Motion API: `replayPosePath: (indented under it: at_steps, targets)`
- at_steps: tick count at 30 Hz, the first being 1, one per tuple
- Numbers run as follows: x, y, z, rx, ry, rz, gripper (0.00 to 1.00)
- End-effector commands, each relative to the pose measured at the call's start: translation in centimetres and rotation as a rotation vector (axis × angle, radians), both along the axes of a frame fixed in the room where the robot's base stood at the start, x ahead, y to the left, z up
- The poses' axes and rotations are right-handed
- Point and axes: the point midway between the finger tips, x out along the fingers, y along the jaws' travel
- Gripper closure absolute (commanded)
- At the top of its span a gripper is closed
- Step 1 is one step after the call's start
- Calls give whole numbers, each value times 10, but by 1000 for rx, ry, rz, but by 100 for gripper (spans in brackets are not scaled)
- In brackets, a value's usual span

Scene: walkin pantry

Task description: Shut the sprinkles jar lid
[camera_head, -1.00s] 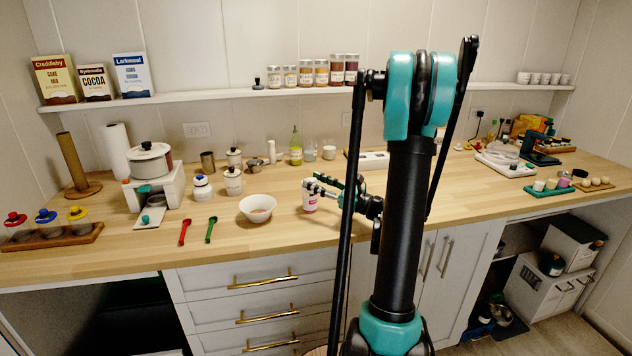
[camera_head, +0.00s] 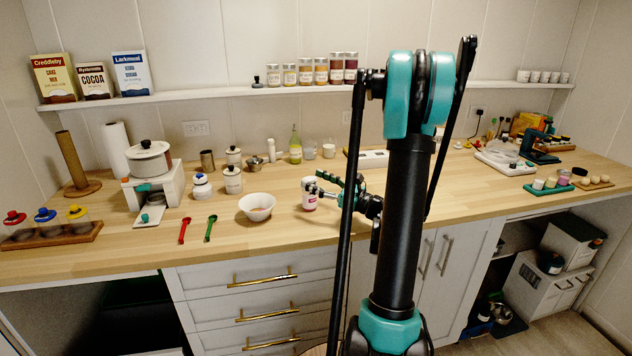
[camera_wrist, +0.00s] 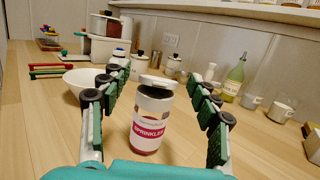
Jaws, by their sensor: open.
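The sprinkles jar (camera_wrist: 150,125) stands upright on the counter, white with a red label. It also shows in the head view (camera_head: 309,200). Its white lid (camera_wrist: 158,81) lies over the jar's mouth and looks slightly tilted. I cannot tell whether it is fully seated. My gripper (camera_wrist: 157,75) is open, with one green-padded finger to the left of the jar and one to the right. Both fingers look apart from the jar in the wrist view. In the head view my gripper (camera_head: 325,189) is low at the jar's right side and partly overlaps it.
A white bowl (camera_head: 257,207) stands just left of the jar. Red and green spoons (camera_head: 210,229) and lidded canisters (camera_head: 233,181) are farther left. Behind are an oil bottle (camera_head: 295,147) and small cups (camera_head: 329,151). The counter in front of the jar is clear.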

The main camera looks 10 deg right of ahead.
Motion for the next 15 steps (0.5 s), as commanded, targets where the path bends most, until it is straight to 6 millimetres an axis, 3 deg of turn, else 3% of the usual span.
replayPosePath:
  at_steps: [15]
  targets:
    - [-43,-45,-11,0,1,-3,38]
